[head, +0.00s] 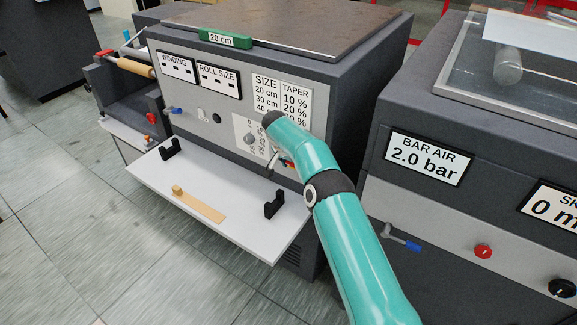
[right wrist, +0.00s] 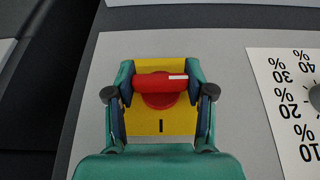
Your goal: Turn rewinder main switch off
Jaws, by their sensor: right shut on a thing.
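The main switch is a red rotary handle (right wrist: 155,83) on a yellow plate (right wrist: 162,66), seen in the right wrist view. The handle lies crosswise in that picture, with its white mark at the right end. An "I" is printed on the plate below it; any other mark is hidden. My right gripper (right wrist: 160,94) is shut on the handle, one finger at each end. In the head view my right gripper (head: 273,163) is at the front panel of the rewinder (head: 195,105), mostly hidden behind my teal arm. My left gripper is not in view.
An open white shelf (head: 235,225) below the panel carries black holders (head: 274,205) and a wooden piece (head: 198,205). A size and taper chart (head: 268,97) is on the panel near the switch. Another machine with a bar air display (head: 424,160) stands at the right.

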